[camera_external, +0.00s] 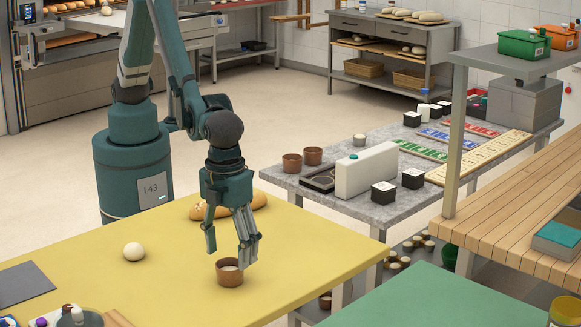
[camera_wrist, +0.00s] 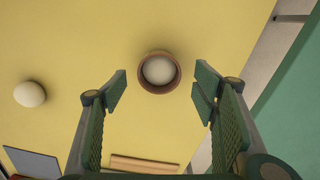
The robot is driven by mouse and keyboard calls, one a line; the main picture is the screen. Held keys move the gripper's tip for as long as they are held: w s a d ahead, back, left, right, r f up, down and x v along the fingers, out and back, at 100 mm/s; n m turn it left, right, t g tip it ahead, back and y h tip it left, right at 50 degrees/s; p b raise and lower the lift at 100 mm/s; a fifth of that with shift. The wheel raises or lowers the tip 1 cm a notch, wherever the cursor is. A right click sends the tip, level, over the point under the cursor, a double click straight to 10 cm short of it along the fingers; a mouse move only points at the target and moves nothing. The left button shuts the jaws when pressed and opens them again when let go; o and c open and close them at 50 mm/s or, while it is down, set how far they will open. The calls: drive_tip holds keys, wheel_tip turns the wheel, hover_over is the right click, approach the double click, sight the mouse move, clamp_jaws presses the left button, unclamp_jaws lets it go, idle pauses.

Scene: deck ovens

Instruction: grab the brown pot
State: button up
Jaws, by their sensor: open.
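A small round brown pot (camera_external: 230,274) with something pale and rounded inside stands upright on the yellow table (camera_external: 330,245), near its right part. My gripper (camera_external: 232,240) is open and points down, just above and beside the pot, its fingers empty. In the wrist view the pot (camera_wrist: 158,84) lies ahead of the gap between my open fingertips (camera_wrist: 160,84), with space on both sides. Two more brown pots (camera_external: 292,163) (camera_external: 313,155) stand on the grey table behind.
A pale dough ball (camera_external: 134,251) and a brown loaf (camera_external: 228,208) lie on the yellow table. A dark grey sheet (camera_external: 24,284) lies at its left. A green surface (camera_external: 430,298) adjoins on the right. The yellow surface around the pot is clear.

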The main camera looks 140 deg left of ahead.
sight(230, 264)
drive_tip(key=shift+a+f, duration=0.1)
drive_tip(key=shift+f, duration=2.2)
drive_tip(key=c, duration=1.1)
drive_tip(key=shift+r, duration=0.15)
drive_tip(key=shift+r, duration=4.85)
